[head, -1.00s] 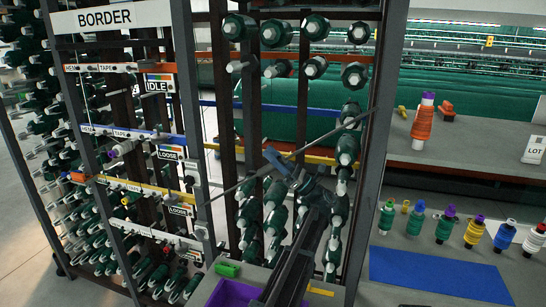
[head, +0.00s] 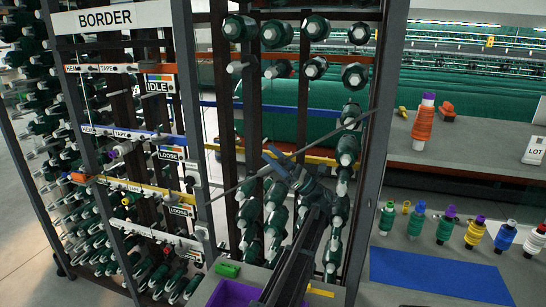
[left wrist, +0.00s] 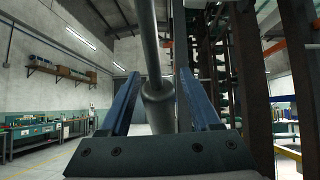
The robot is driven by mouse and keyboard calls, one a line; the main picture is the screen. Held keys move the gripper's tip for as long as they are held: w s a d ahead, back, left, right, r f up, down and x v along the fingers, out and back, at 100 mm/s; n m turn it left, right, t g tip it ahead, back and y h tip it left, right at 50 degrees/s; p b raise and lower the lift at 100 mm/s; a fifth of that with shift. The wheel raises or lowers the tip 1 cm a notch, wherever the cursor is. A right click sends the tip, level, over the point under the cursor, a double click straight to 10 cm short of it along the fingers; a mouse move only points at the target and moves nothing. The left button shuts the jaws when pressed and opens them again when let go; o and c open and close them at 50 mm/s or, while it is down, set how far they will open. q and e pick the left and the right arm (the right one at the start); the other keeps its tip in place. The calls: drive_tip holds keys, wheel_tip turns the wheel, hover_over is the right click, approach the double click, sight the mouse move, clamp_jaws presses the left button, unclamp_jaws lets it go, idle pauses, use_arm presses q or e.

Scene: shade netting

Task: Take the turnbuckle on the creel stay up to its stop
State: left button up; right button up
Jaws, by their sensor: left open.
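The creel stay (head: 335,133) is a thin grey rod running diagonally across the front of the creel, rising to the right. In the left wrist view the rod comes down from the top into a thicker grey barrel, the turnbuckle (left wrist: 158,98). My left gripper (head: 272,160) is at the middle of the stay in the head view. Its open blue fingers (left wrist: 158,110) stand on either side of the turnbuckle, with a gap visible on the left. The barrel's lower end is hidden behind the gripper body, and I cannot make out the stop. My right gripper is not in view.
Creel posts (head: 381,150) and green spools (head: 347,150) stand close around and behind the stay. A purple bin (head: 232,294) and green block (head: 227,268) sit below. At right, a bench holds a blue mat (head: 437,275) and several coloured spools.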

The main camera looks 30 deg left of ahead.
use_arm(q)
drive_tip(key=shift+f, duration=0.1)
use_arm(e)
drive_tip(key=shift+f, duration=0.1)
use_arm(q)
drive_tip(key=b+v, duration=0.4)
drive_tip(key=v, duration=0.3)
drive_tip(key=shift+d+b, duration=0.15)
drive_tip(key=shift+b, duration=0.25)
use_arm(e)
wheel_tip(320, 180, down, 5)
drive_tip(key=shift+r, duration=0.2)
